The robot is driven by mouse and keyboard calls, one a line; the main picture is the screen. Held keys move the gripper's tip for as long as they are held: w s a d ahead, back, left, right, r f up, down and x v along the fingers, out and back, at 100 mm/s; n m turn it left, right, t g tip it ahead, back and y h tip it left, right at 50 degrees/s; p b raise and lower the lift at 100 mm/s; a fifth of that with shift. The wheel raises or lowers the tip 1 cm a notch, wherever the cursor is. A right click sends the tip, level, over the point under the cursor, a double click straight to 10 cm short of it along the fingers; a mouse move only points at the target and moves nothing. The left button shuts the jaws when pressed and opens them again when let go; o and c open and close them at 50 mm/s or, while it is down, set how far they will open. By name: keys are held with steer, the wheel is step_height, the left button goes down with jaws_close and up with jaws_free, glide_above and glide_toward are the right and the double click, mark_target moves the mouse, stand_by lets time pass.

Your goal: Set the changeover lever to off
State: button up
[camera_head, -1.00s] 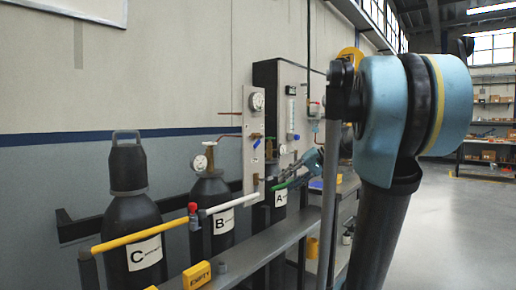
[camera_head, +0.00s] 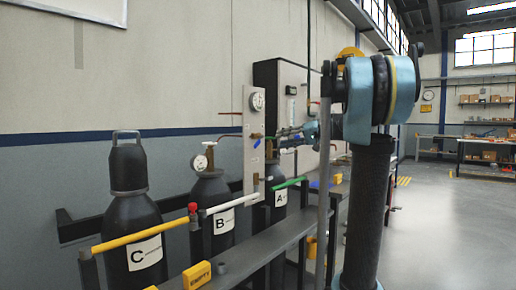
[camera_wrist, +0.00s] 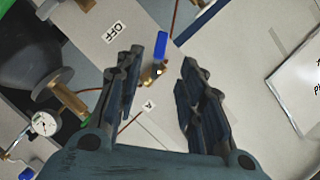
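The changeover lever (camera_wrist: 161,46) has a blue handle on a brass valve body (camera_wrist: 152,74), mounted on a grey panel (camera_head: 250,170). In the wrist view its handle points up the picture, away from the "A" label (camera_wrist: 149,105); the "OFF" label (camera_wrist: 115,32) lies to its upper left. The blue handle also shows small in the head view (camera_head: 257,144). My gripper (camera_wrist: 162,60) is open and empty, its fingers on either side of the valve in the wrist view. Contact does not show. In the head view my gripper (camera_head: 288,135) is at the panel's right.
Gas cylinders C (camera_head: 135,235), B (camera_head: 212,215) and A (camera_head: 280,197) stand along the wall behind a rail (camera_head: 240,262). A gauge (camera_wrist: 44,124) with brass fittings lies left in the wrist view.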

mark_target(258, 144)
steer(key=x, duration=1.3)
jaws_close()
steer(key=shift+d, duration=0.2)
steer(key=shift+a, duration=0.2)
